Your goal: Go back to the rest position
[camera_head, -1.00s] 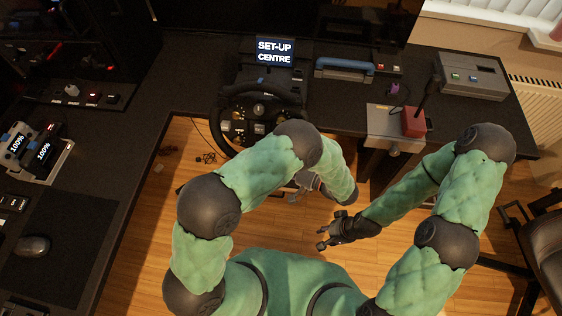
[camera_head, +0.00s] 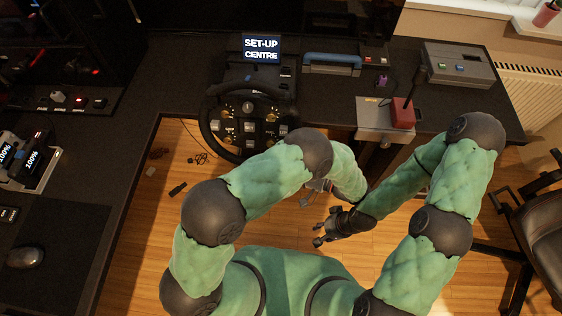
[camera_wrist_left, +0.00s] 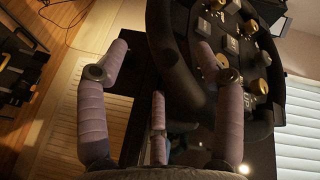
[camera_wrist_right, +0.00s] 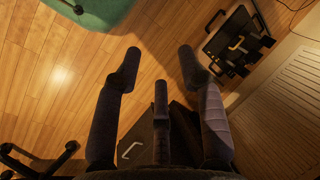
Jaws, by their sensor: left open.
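My right gripper (camera_head: 320,230) hangs over the wooden floor in front of the desk, empty. The right wrist view shows its fingers apart (camera_wrist_right: 160,52) with only floor and dark furniture beyond. My left gripper (camera_head: 312,190) is mostly hidden behind its own forearm in the head view. The left wrist view shows its fingers spread (camera_wrist_left: 160,52), with nothing held between them. The racing wheel (camera_head: 248,122) stands on the desk edge beyond my left arm; it also shows in the left wrist view (camera_wrist_left: 180,50), behind the fingers.
The dark desk (camera_head: 85,140) runs along the left and back. A joystick (camera_head: 403,110) on a grey mount, a grey button box (camera_head: 458,66) and a blue-handled case (camera_head: 332,62) are at the back right. A chair (camera_head: 545,235) stands at right.

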